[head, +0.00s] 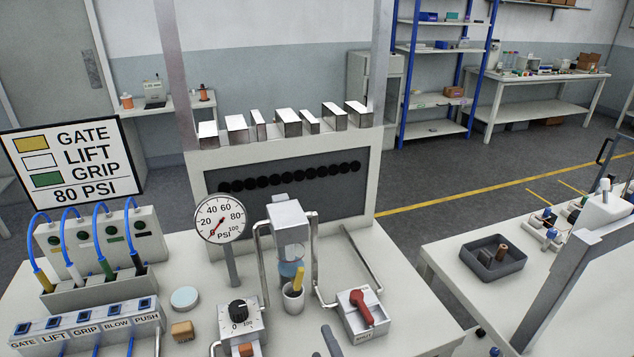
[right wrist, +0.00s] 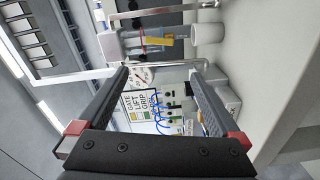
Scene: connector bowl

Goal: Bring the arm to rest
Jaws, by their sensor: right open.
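My right gripper (head: 330,342) shows only as dark finger parts at the bottom edge of the head view, in front of the bench between the dial box and the red-knob box. In the right wrist view the right gripper (right wrist: 158,74) has its two dark fingers spread wide, with nothing held between them. The sign and blue tubes show in the gap behind them. My left gripper is in neither view.
A gauge (head: 220,219), a dial box (head: 240,322), a red-knob box (head: 362,313) and a white cup (head: 292,298) stand close by. A sign (head: 72,165) stands left. A dark tray (head: 493,258) sits on the right table. Bare bench lies right of the red-knob box.

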